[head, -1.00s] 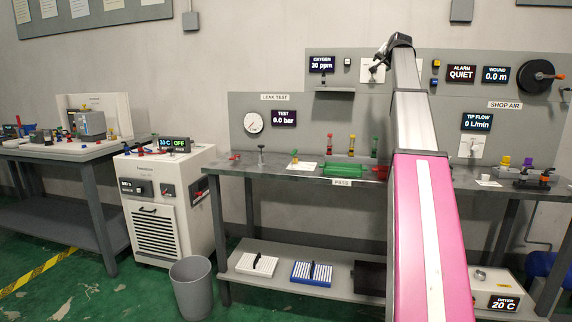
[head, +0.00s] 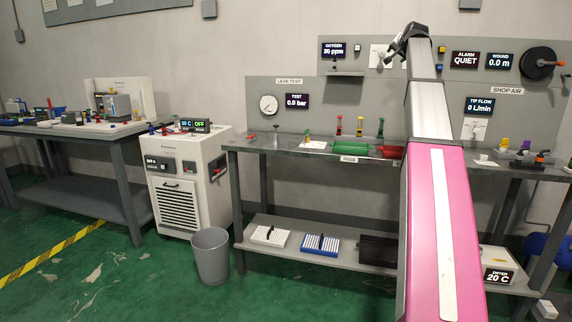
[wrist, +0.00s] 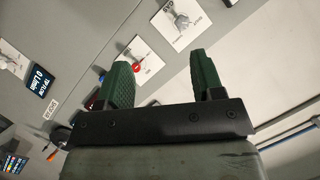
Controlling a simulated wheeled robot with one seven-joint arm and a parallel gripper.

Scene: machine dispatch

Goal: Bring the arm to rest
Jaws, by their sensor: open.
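My arm is raised in front of the workbench in the head view, its pink and grey links reaching up toward the panel. My gripper (head: 401,42) is at the arm's upper end, small in that view, in front of the upper panel. In the wrist view my gripper (wrist: 163,85) shows two green fingers set well apart, with nothing between them. Behind the fingers are the grey panel, a white card and a red knob. The gripper's distance from the panel cannot be told.
A side table (head: 95,131) is farther left. Green floor in front is clear.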

